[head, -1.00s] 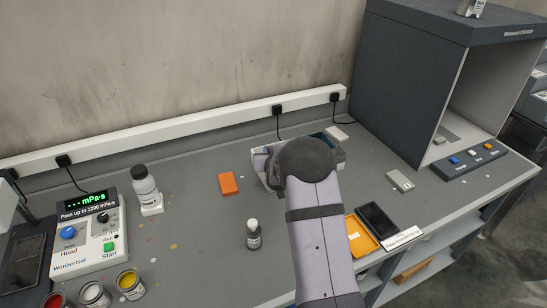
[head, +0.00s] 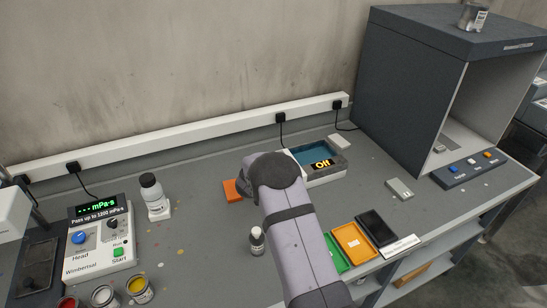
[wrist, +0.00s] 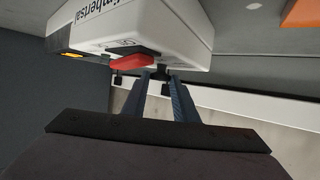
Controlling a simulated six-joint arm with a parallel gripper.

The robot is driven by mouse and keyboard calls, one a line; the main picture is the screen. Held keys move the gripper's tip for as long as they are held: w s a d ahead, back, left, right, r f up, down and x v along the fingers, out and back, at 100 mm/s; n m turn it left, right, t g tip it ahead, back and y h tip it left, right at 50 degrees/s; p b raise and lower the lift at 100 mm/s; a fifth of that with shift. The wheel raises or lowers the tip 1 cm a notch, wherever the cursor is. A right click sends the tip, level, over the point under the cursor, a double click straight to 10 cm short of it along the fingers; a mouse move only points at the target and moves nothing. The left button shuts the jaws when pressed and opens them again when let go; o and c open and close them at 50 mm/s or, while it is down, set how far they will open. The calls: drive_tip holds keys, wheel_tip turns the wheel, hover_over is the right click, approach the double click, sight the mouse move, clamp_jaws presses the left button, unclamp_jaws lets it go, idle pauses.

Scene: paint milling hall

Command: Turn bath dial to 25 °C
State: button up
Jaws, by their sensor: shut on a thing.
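In the head view my arm hides the gripper and the dial.
A viscometer (head: 100,240) and paint cans stand at left.

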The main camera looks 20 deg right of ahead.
drive_tip(key=shift+r, duration=0.15)
drive_tip(key=o, duration=1)
drive_tip(key=b+v, duration=0.2)
drive_tip(key=v, duration=0.4)
drive_tip(key=shift+s+a, duration=0.2)
drive_tip(key=shift+s, duration=0.05)
drive_tip(key=shift+s+a+r, duration=0.15)
drive_tip(key=shift+s, duration=0.1)
